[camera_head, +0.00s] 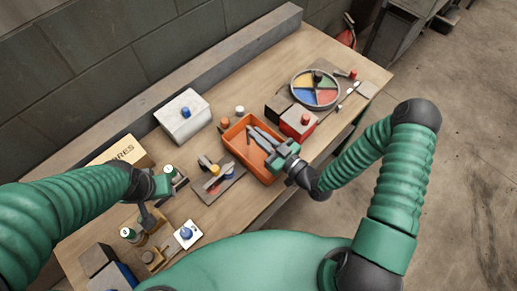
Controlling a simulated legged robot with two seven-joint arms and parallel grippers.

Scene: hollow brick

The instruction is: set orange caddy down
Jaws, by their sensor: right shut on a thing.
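The orange caddy (233,138) is an open tray at the middle of the workbench, near its front edge. My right gripper (268,143) reaches over the caddy's right side and is shut on it. The grip point is partly hidden by the gripper itself, and I cannot tell whether the caddy's bottom touches the bench. A brownish stick-like item shows inside the caddy. My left gripper (158,190) is at the left part of the bench, by a small green-and-white round item, away from the caddy. Its finger opening is too small to tell.
A white box with a blue knob (184,114) stands behind left. A red block (298,122) stands close on the caddy's right. A round colored tray (315,88) is farther right. A grey plate with small parts (217,180) lies left. A cardboard box (122,150) is far left.

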